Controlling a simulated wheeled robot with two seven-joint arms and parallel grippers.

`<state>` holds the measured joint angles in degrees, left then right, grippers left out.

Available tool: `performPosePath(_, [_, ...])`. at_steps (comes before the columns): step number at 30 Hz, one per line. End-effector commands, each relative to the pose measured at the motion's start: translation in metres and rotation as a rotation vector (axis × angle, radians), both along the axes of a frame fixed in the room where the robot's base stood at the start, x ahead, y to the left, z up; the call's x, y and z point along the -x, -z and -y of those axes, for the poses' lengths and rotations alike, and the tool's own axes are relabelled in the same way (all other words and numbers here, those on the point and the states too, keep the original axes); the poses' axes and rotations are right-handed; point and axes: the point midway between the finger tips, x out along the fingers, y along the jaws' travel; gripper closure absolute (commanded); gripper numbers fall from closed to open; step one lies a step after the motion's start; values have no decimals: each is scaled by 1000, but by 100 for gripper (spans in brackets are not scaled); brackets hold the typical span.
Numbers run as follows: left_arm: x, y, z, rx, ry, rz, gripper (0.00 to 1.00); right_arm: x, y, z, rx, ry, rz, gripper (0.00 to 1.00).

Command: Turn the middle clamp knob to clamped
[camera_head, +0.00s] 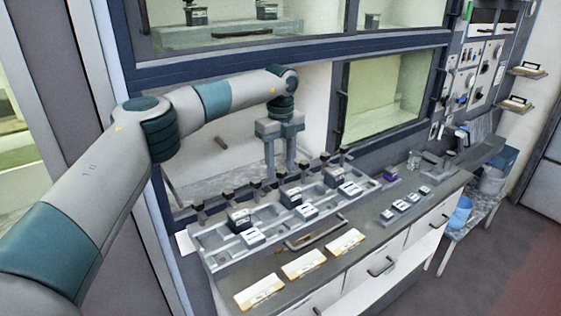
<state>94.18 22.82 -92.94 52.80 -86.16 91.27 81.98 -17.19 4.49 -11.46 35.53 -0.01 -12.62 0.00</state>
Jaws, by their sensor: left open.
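A row of dark clamp knobs stands along the back edge of a grey fixture tray (220,240) on the bench. The knob near the middle of the row (282,174) shows between the fingers of my left gripper (281,178). My left gripper points straight down with its two fingers apart, one on each side of that knob in the picture. I cannot tell whether the fingers touch it or how far they stand from it in depth. The angle of the knob is too small to read. My right gripper is not in view.
Dark and light blocks (291,197) sit in the tray. In front lie a grey handle (315,232) and three pale labelled plates (303,264). Small blocks (400,206) and a purple item (390,174) are at the right. Window frames (385,90) rise behind.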

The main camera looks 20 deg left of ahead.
Motion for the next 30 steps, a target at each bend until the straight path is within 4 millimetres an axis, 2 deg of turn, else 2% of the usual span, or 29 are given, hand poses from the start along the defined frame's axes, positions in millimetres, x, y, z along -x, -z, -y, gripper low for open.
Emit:
performPosePath(7, [0, 1, 0, 0, 0, 0, 57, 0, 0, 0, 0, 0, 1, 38])
performPosePath(8, [0, 1, 0, 0, 0, 0, 62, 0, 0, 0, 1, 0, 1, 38])
performPosePath(12, [0, 1, 0, 0, 0, 0, 95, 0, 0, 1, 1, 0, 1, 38])
performPosePath(13, [0, 1, 0, 0, 0, 0, 99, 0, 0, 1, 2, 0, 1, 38])
performPosePath(22, [0, 1, 0, 0, 16, 0, 98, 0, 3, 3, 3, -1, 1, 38])
performPosePath(30, [0, 3, 1, 1, 113, 0, 98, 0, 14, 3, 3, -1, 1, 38])
